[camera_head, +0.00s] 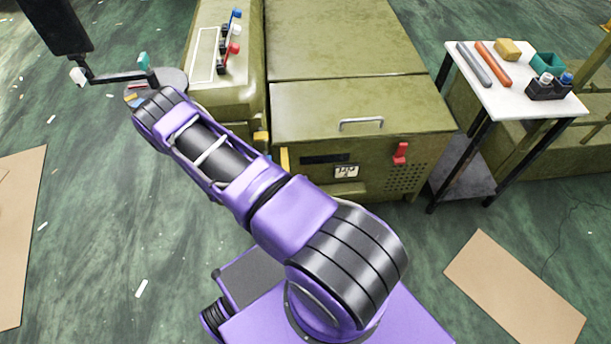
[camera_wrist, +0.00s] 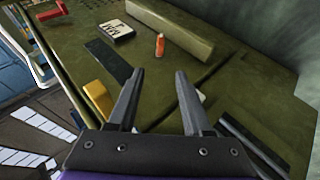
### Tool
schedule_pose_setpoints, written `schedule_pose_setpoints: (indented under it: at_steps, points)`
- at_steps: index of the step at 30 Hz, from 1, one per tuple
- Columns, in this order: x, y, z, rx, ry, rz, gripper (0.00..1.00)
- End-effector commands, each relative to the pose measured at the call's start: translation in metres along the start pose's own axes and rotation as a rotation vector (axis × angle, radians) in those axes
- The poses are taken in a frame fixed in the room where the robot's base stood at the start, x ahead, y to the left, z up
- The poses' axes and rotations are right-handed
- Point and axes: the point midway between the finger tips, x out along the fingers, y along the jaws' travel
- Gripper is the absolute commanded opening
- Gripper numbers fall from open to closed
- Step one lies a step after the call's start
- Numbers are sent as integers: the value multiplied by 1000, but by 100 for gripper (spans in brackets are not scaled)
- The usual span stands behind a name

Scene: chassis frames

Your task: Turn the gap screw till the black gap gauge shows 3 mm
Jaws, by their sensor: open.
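My gripper (camera_wrist: 158,74) shows in the wrist view, its two dark fingers apart with nothing between them. Its tips point toward the olive machine, near a small red-orange part (camera_wrist: 160,44). A black strip (camera_wrist: 108,60) and a white plate with black marks (camera_wrist: 115,30) are on the machine beyond the left finger. On the machine front in the head view are a black slot (camera_head: 325,159), a white plate with dark marks (camera_head: 346,171) and a red handle (camera_head: 400,153). I cannot tell which part is the gap screw or gap gauge, and no reading is legible.
A yellow block (camera_wrist: 98,98) lies left of my fingers. Blue, black-and-white and red levers (camera_head: 233,48) are on the machine's left top. A white table (camera_head: 515,92) with tools stands at right. Cardboard sheets (camera_head: 515,290) lie on the floor. My arm hides part of the machine.

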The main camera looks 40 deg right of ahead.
Motion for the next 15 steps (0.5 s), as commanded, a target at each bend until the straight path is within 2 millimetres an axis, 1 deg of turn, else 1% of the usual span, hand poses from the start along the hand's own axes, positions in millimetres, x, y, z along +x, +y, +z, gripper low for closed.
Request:
schedule_pose_setpoints:
  at_steps: [2,5,8,15]
  points:
    - [-1,-1,2,0,-6,-3,50]
    - [6,-1,3,0,-8,-2,50]
    - [21,-1,3,0,-7,-1,50]
    - [73,-2,3,1,-6,0,50]
